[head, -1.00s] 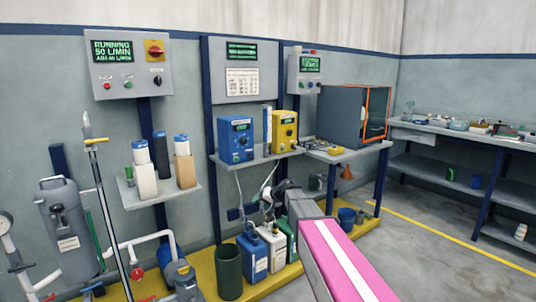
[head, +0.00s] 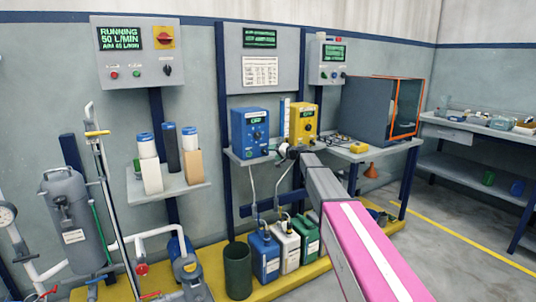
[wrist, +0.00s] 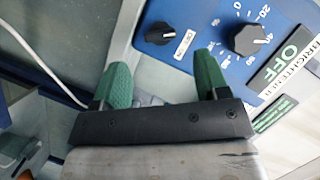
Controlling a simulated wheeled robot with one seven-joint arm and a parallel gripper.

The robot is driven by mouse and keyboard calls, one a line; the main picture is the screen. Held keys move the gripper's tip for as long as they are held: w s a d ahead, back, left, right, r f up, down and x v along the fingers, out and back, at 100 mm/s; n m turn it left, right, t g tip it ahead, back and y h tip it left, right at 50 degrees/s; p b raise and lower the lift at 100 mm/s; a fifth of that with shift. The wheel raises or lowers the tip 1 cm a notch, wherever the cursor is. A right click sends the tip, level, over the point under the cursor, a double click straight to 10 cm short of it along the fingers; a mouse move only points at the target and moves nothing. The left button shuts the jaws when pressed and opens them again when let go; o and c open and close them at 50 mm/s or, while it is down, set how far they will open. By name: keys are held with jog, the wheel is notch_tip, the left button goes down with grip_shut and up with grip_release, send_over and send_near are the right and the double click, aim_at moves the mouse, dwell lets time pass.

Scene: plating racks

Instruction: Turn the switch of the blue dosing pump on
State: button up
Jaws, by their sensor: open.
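The blue dosing pump (head: 250,132) stands on the wall shelf, left of the yellow pump (head: 303,124), with a small green display on its face. In the wrist view its blue panel (wrist: 225,73) fills the upper right. It carries a small black switch knob (wrist: 160,32), a larger numbered dial (wrist: 252,40) and a label reading OFF (wrist: 289,54). My gripper (wrist: 164,72) is open, its green fingers apart and empty, below the small knob in the picture and not seen touching it. In the head view my gripper (head: 288,152) is near the shelf, right of the blue pump's base.
The yellow pump stands close on the right. A clear tube (head: 287,112) stands between the pumps. Several canisters (head: 288,246) and a dark green bin (head: 237,268) stand below the shelf. A grey open-fronted cabinet (head: 375,108) is further right. A white hose (wrist: 40,65) crosses the wrist view's left.

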aim_at(266, 152)
jog(key=x, duration=0.5)
jog(key=shift+w+a, duration=0.3)
jog(key=c, duration=0.9)
